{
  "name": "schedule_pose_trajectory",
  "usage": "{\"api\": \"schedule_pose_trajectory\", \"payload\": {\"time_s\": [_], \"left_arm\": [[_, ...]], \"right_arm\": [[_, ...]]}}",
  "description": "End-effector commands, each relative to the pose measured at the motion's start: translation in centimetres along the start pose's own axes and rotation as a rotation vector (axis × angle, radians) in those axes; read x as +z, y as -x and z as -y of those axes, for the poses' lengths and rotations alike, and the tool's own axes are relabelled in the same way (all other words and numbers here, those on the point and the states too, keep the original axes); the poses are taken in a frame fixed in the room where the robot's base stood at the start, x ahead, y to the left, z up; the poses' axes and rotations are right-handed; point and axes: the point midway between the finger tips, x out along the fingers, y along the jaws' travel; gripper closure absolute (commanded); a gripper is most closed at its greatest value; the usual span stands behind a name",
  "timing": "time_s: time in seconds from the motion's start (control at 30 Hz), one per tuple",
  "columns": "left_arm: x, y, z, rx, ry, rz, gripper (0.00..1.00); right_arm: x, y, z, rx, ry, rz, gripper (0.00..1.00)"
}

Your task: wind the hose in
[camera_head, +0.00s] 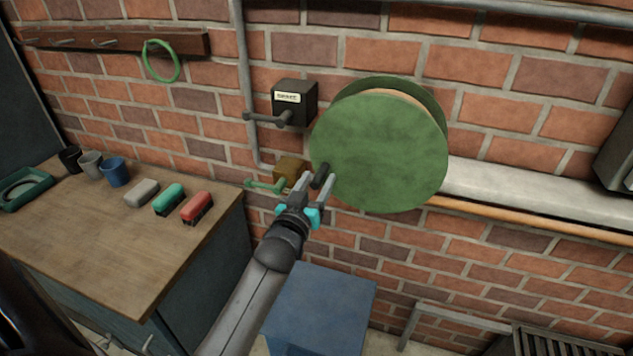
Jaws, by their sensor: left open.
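The hose reel (390,150) is a large green disc on the brick wall, with a second green rim behind it and a narrow orange-tan strip between. A short black crank handle (320,174) sticks out at its lower left. My left gripper (317,184) is open, with its grey fingertips at the handle, seemingly one on each side. I cannot tell whether they touch it. No loose length of hose can be made out. My right gripper is not in view.
Left of the reel are a black labelled box (295,100) with a lever and a brass valve (290,169) with a green handle. A wooden bench (100,240) holds cups and brushes. A blue box (320,300) stands below. A green ring (161,61) hangs upper left.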

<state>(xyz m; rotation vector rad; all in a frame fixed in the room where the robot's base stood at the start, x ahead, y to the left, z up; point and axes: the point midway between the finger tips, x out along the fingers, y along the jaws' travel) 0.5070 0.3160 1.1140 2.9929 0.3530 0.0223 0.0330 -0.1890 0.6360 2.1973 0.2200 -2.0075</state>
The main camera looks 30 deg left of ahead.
Motion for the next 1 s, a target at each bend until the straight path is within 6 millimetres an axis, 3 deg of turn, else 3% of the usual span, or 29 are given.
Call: {"api": "schedule_pose_trajectory", "payload": {"time_s": [0.17, 0.63, 1.0], "left_arm": [[0.00, 0.01, 0.00, 0.000, 0.000, 0.000, 0.45], [0.01, 0.04, 0.00, 0.000, 0.000, 0.000, 0.98], [0.02, 0.04, -0.02, 0.000, 0.001, 0.000, 1.00]], "right_arm": [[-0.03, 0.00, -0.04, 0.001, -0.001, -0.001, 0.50], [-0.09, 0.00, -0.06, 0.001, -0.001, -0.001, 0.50], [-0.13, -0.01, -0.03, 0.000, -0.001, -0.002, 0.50]]}}
